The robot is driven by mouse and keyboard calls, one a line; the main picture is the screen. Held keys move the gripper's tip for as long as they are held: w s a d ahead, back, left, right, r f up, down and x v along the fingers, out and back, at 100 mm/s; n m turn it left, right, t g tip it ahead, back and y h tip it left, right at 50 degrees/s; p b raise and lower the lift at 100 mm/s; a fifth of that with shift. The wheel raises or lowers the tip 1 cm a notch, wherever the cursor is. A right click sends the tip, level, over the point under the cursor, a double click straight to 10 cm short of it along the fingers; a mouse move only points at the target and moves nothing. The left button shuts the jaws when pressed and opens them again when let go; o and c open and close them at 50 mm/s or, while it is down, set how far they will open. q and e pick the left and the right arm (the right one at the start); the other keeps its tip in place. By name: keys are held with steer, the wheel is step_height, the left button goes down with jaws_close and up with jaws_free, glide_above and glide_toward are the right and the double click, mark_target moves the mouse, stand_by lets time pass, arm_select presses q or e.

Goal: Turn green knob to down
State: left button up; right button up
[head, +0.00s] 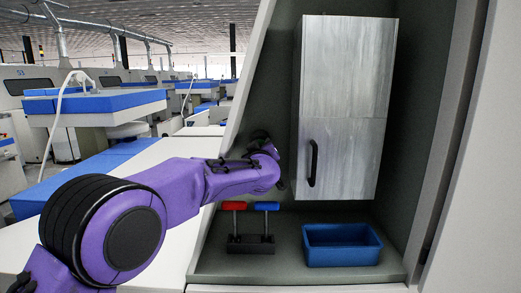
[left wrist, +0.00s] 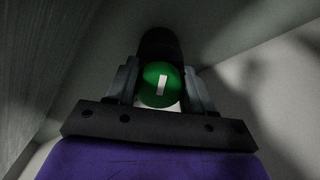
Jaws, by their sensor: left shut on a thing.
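The green knob (left wrist: 161,84) shows in the left wrist view, round, with a white bar mark on its face. The mark stands nearly upright in that picture, leaning slightly. My left gripper (left wrist: 160,92) has a finger on each side of the knob and is shut on it. In the head view my purple left arm reaches in from the left, and the left gripper (head: 262,138) is at the side wall of the alcove, left of the grey cabinet. The knob is hidden there behind my arm. My right gripper is not in view.
The grey cabinet (head: 345,110) with a black handle (head: 313,163) hangs close right of my gripper. Below stand a red-handled lever (head: 234,206), a blue-handled lever (head: 266,206) and a blue bin (head: 342,263). Bare alcove floor lies in front of them.

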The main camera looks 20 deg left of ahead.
arm_select(q)
steer(key=m, duration=0.5)
steer(key=shift+a+m, duration=0.1)
steer(key=shift+m, duration=0.6)
steer(key=o, duration=1)
steer(key=shift+f, duration=0.1)
steer(key=shift+s+b, duration=0.35)
steer(key=shift+b, duration=0.05)
steer(key=b+v, duration=0.3)
steer(key=v, duration=0.7)
steer(key=shift+b, duration=0.4)
steer(key=shift+w, duration=0.1)
